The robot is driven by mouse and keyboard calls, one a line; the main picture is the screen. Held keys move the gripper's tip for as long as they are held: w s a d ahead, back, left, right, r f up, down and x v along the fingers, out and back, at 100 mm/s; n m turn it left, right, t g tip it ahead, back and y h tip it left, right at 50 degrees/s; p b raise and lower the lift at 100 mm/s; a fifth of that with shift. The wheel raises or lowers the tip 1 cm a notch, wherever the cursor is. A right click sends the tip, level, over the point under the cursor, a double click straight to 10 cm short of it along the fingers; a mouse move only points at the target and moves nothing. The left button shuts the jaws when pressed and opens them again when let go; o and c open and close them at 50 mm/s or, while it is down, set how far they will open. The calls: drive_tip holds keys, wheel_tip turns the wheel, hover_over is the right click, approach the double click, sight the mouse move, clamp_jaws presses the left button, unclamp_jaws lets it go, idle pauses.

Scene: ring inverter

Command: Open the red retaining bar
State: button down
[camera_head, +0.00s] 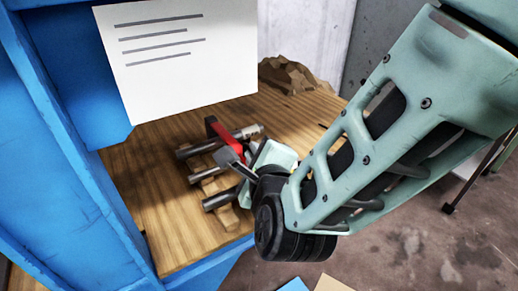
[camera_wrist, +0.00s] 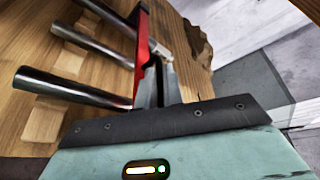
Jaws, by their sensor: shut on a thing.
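The red retaining bar (camera_head: 225,133) runs across the metal rods on the wooden table. In the wrist view the red bar (camera_wrist: 141,58) stretches from the top middle down toward my gripper. My gripper (camera_head: 234,160) is at the near end of the bar and shut on it; the wrist view shows its grey fingers (camera_wrist: 160,82) against the bar. The exact contact is partly hidden by the fingers and the gripper body.
Several metal rods (camera_head: 197,149) lie on wooden supports (camera_head: 228,217) beside the gripper. A blue frame (camera_head: 75,110) with a white sheet (camera_head: 185,60) stands at the left. A brown rough lump (camera_head: 290,75) sits at the table's back edge. The wooden table (camera_head: 165,230) is bare at the front left.

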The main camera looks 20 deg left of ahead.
drive_tip(key=shift+g+h, duration=0.9)
drive_tip(key=r+p, duration=0.3)
drive_tip(key=p, duration=0.2)
drive_tip(key=w+a+r+p, duration=0.1)
drive_tip(key=r+p, duration=0.1)
drive_tip(key=shift+w+a+r+p, duration=0.1)
drive_tip(key=shift+r+p, duration=0.25)
drive_tip(key=p, duration=0.1)
drive_tip(key=r+p, duration=0.1)
drive_tip(key=p, duration=0.1)
drive_tip(key=shift+w+a+r+n+g+h+p, duration=0.3)
drive_tip(key=shift+a+r+n+g, duration=0.05)
drive_tip(key=shift+r+n+g, duration=0.05)
drive_tip(key=shift+w+a+r+p, duration=0.15)
drive_tip(key=shift+a+r+p, duration=0.1)
drive_tip(key=shift+p, duration=0.65)
drive_tip(key=shift+g, duration=0.3)
drive_tip(key=c, duration=1.8)
unclamp_jaws()
drive_tip(key=shift+f, duration=0.1)
